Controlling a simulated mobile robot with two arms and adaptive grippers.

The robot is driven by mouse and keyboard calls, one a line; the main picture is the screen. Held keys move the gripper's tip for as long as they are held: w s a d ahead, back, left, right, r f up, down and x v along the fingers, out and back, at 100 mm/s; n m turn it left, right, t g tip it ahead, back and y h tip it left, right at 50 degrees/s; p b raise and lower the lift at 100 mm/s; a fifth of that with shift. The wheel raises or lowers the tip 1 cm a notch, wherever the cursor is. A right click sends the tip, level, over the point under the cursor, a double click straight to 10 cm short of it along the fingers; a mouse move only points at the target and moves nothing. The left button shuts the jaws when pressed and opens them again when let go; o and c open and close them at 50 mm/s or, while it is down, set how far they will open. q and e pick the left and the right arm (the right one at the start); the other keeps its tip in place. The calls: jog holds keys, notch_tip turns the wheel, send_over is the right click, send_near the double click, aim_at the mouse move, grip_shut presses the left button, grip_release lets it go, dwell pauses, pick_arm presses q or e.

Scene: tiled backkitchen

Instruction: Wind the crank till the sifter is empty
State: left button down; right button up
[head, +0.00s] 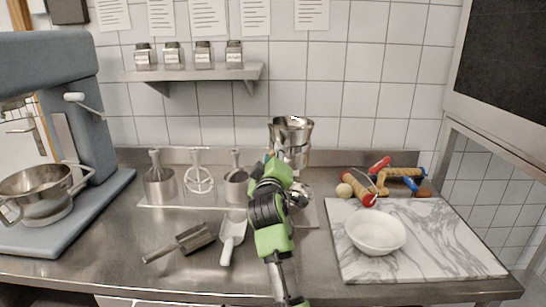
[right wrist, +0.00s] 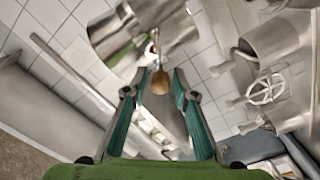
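The metal sifter (head: 291,130) stands upright at the back of the counter, in the middle of the head view. Its lower part is partly hidden by my right gripper (head: 272,160), and its contents cannot be seen. In the right wrist view, the sifter's shiny body (right wrist: 125,30) is at the top, with the crank's wooden knob (right wrist: 160,82) on a thin rod. My right gripper is open there, with the knob between its green-padded fingertips and a visible gap on each side. My left gripper is not in view.
A marble board (head: 420,255) with a white bowl (head: 375,232) is at the right. Mixer attachments (head: 198,178) stand left of the sifter. A blue mixer (head: 85,130) stands far left; a shelf (head: 190,74) hangs above.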

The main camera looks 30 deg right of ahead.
dwell(0.3)
jog(key=shift+s+a+f, duration=0.1)
jog(key=shift+s+a, duration=0.05)
jog(key=shift+s, duration=0.05)
jog(key=v, duration=0.7)
